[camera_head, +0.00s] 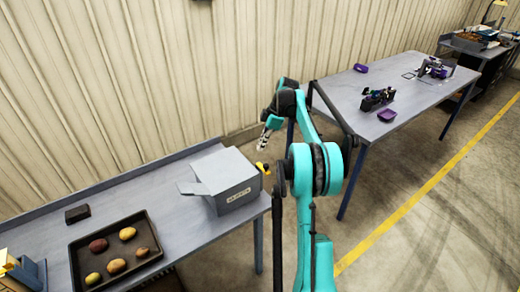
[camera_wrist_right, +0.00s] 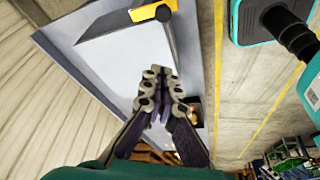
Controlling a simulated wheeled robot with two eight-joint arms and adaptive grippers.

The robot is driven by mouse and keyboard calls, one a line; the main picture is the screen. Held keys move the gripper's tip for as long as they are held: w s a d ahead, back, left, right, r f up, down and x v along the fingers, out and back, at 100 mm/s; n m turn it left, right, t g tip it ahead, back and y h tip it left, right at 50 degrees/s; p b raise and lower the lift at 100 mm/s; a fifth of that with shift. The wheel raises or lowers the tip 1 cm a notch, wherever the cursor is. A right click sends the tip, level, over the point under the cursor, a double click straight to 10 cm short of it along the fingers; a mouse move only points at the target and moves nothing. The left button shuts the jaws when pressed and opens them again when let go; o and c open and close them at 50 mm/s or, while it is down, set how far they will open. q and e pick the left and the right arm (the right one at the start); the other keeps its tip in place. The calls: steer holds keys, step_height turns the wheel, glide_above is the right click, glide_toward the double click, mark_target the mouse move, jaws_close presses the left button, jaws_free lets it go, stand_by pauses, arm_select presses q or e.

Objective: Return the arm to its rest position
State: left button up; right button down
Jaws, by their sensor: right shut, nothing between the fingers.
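My right arm (camera_head: 317,170) is teal and stands raised in the middle of the head view. Its gripper (camera_head: 264,141) hangs in the air beyond the right end of the near bench, behind the grey box. In the right wrist view the two fingers (camera_wrist_right: 158,85) are together and hold nothing. The grey box and bench lie behind them in that view. My left gripper is not in view.
The grey labelled box (camera_head: 225,176) with a yellow handle (camera_head: 262,168) stands at the bench's (camera_head: 180,226) right end, near my arm. A dark tray (camera_head: 146,217) holds several potatoes. A black block (camera_head: 77,213) lies behind it. Another table (camera_head: 345,93) stands right; floor between is open.

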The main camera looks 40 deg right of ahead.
steer(key=shift+w, duration=0.1)
stand_by(0.3)
steer(key=s+a+r+m+t+h+b, duration=0.1)
steer(key=s+a+m+b, duration=0.25)
steer(key=a, duration=0.65)
steer(key=s+a+r+m+h+b, duration=0.1)
steer(key=s+a+m+b, duration=0.2)
steer(key=a, duration=0.6)
steer(key=s+a+f+m+t+b, duration=0.2)
steer(key=s+a+f+b, duration=0.1)
steer(key=s+a+f, duration=0.4)
steer(key=s+a+f+m+t+h+b, duration=0.1)
steer(key=s+a+f+m+t+b, duration=0.1)
steer(key=s+a+f, duration=0.5)
steer(key=s+m+b, duration=0.1)
steer(key=s, duration=0.4)
steer(key=shift+s+a+f, duration=0.2)
steer(key=shift+s+a, duration=0.05)
steer(key=shift+s, duration=0.05)
